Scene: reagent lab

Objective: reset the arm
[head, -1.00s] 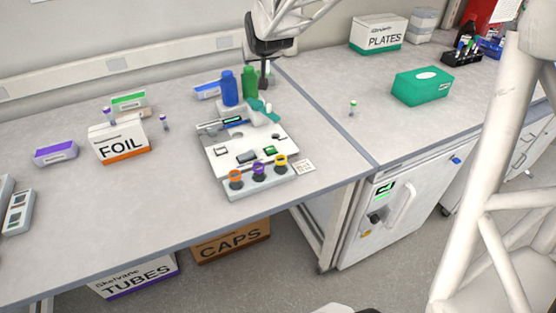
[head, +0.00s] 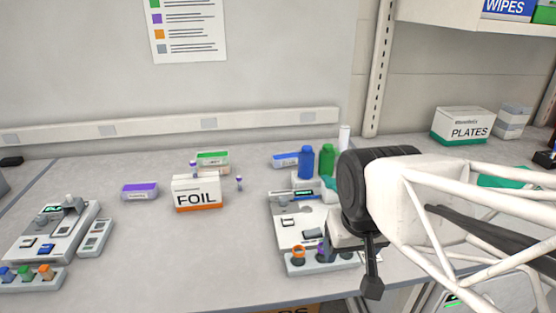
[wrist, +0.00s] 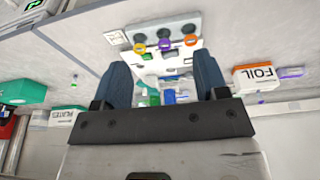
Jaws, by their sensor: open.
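My gripper (head: 371,288) is at the right of the head view, in front of the right-hand device (head: 290,220) on the bench, and hides part of it. In the wrist view my gripper (wrist: 163,78) shows two dark fingers wide apart with nothing held between them. The device (wrist: 152,30) and its orange, purple and yellow rings show beyond the fingers.
A FOIL box (head: 197,194), a purple-topped box (head: 140,191), a blue bottle (head: 306,163) and a green bottle (head: 327,161) stand on the bench. Another device (head: 52,233) is at the left. A PLATES box (head: 463,126) stands at the back right. Open bench lies front centre.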

